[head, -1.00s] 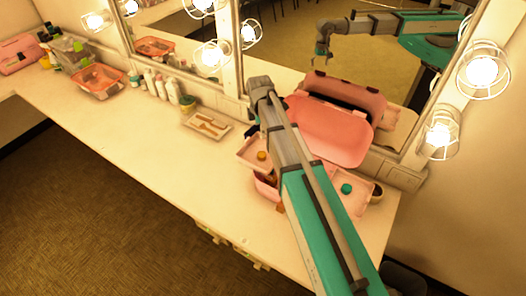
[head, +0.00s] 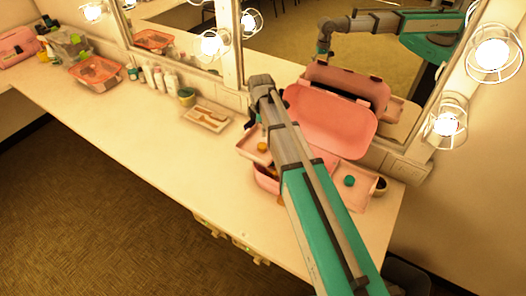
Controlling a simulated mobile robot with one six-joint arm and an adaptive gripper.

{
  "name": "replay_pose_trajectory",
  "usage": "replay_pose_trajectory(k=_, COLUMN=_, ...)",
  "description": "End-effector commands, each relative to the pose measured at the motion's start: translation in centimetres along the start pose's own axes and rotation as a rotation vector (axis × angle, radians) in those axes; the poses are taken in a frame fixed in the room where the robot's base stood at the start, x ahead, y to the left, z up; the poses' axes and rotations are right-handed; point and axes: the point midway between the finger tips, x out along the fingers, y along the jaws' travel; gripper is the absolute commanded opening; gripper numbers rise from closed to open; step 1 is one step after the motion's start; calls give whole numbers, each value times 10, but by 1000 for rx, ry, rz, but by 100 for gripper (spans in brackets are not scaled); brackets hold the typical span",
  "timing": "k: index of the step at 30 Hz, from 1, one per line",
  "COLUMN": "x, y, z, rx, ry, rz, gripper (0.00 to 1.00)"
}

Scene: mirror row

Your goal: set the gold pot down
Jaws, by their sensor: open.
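The gold pot (head: 262,147) is small and round and sits in the left fold-out tray (head: 247,139) of the open pink case (head: 330,122). My gripper (head: 251,114) hangs from the wrist, above and behind that tray. It is open, but my own forearm hides most of it, and its fingertips cannot be made out. The gold pot appears apart from it. A teal pot (head: 349,181) sits in the right fold-out tray (head: 367,184). My arm covers the middle of the case.
The case stands on a long cream counter (head: 160,128) against lit mirrors (head: 390,70). A small tray with brushes (head: 206,117), a jar (head: 187,97), white bottles (head: 158,77) and an orange basket (head: 96,71) stand to the left. The counter's front left is clear.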

Motion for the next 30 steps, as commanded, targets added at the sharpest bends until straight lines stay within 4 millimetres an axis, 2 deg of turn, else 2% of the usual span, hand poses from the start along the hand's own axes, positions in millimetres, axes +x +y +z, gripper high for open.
replay_pose_trajectory(k=1, x=8, y=0, z=0, rx=0, ry=0, rz=0, gripper=94)
replay_pose_trajectory(k=15, x=41, y=0, z=1, rx=1, ry=0, rz=0, gripper=94)
replay_pose_trajectory(k=30, x=44, y=0, z=2, rx=2, ry=0, rz=0, gripper=94)
